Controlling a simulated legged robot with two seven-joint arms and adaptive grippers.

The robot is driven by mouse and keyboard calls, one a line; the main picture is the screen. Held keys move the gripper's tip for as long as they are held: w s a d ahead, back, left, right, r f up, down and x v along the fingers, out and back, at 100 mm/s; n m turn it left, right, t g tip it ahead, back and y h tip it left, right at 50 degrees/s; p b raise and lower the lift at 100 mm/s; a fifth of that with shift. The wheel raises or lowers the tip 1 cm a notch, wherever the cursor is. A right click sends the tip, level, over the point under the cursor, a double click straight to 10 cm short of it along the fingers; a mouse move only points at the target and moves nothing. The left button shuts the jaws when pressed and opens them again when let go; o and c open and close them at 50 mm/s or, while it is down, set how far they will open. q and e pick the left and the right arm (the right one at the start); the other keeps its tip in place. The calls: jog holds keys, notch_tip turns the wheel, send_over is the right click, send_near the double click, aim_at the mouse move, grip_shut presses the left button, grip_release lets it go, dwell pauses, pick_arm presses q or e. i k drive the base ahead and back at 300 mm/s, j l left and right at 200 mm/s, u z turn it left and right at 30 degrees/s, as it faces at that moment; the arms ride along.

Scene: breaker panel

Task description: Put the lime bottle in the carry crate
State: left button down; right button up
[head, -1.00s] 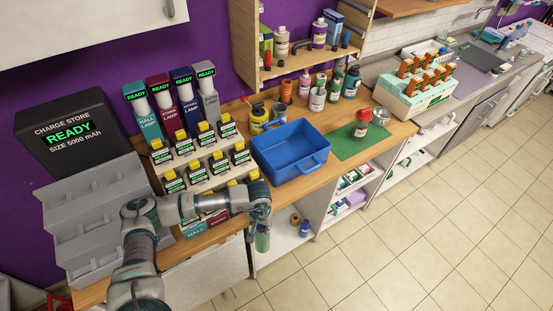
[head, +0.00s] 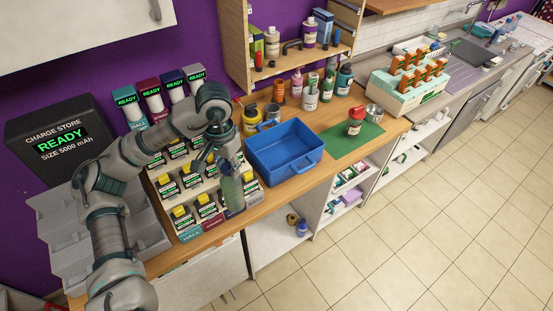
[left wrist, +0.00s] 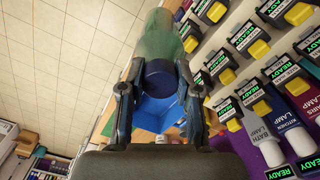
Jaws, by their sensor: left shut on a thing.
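My left gripper (head: 222,158) is shut on the lime bottle (head: 231,190) and holds it roughly upright in front of the charger rack. In the left wrist view the fingers of my left gripper (left wrist: 160,78) close around the dark cap end, and the translucent green body of the bottle (left wrist: 163,35) points away. The carry crate (head: 267,166) is an open blue box on the wooden counter, just right of the bottle. Its inside looks empty. Part of the blue crate (left wrist: 155,115) shows behind the gripper in the left wrist view. My right gripper is not in view.
The rack of battery packs (head: 208,208) is close beside the bottle. Behind the crate stand a yellow jar (head: 251,122) and several bottles. A red-capped jar (head: 355,122) stands on a green mat (head: 344,144) to the right. A wooden shelf hangs above.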

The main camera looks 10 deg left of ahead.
aim_at(267, 164)
jog(key=i, duration=1)
